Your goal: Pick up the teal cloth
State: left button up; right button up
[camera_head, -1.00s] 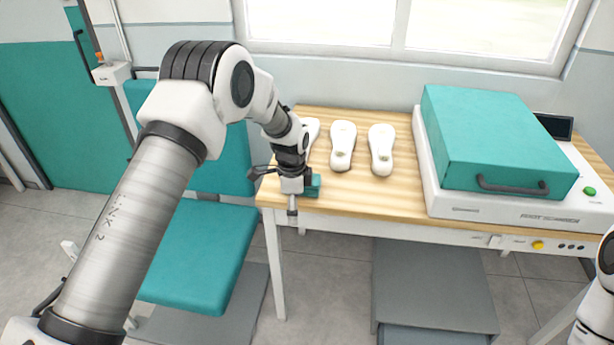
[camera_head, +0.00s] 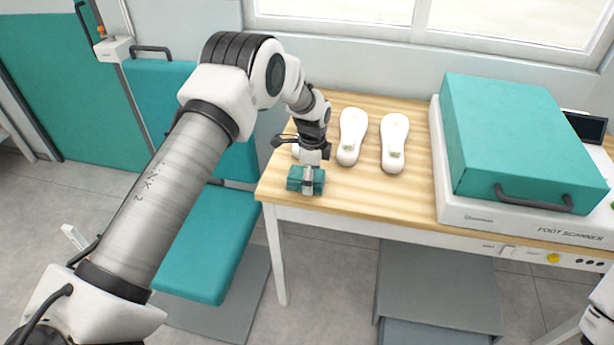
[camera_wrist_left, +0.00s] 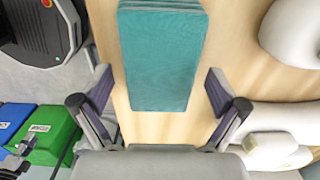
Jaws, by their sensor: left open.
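The teal cloth (camera_head: 293,179) is a small folded stack lying flat near the front left corner of the wooden table. In the left wrist view the cloth (camera_wrist_left: 162,60) lies with its near end between the tips of my left gripper (camera_wrist_left: 160,90). Both fingers are spread wide, with a gap on each side of the cloth. In the head view my left gripper (camera_head: 307,182) is over the cloth and hides its middle. My right gripper is out of view.
White insole-shaped pieces (camera_head: 352,135) (camera_head: 394,142) lie behind and right of the cloth on the table (camera_head: 370,200). A foot scanner (camera_head: 480,215) with a teal box stands at right. A teal chair (camera_head: 200,255) is left. In the left wrist view, green and blue bins (camera_wrist_left: 50,135) show lower left.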

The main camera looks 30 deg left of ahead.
pick_arm(q)
jog(key=shift+s, duration=0.1)
jog(key=shift+s+r, duration=0.1)
jog(key=shift+r, duration=0.05)
jog(key=c, duration=1.2)
jog(key=shift+r, duration=0.45)
notch_tip(320, 180, up, 2)
jog(key=shift+r+b, duration=0.25)
jog(key=shift+b, duration=0.4)
jog(key=s+d, duration=0.3)
jog(key=s, duration=0.1)
jog(key=s+d+r+b, duration=0.1)
jog(key=s+d, duration=0.2)
jog(key=s, duration=0.1)
jog(key=s+d+b, duration=0.1)
jog(key=s+d, duration=0.2)
jog(key=s, duration=0.2)
jog(key=shift+d+r, duration=0.15)
jog(key=shift+r, duration=0.1)
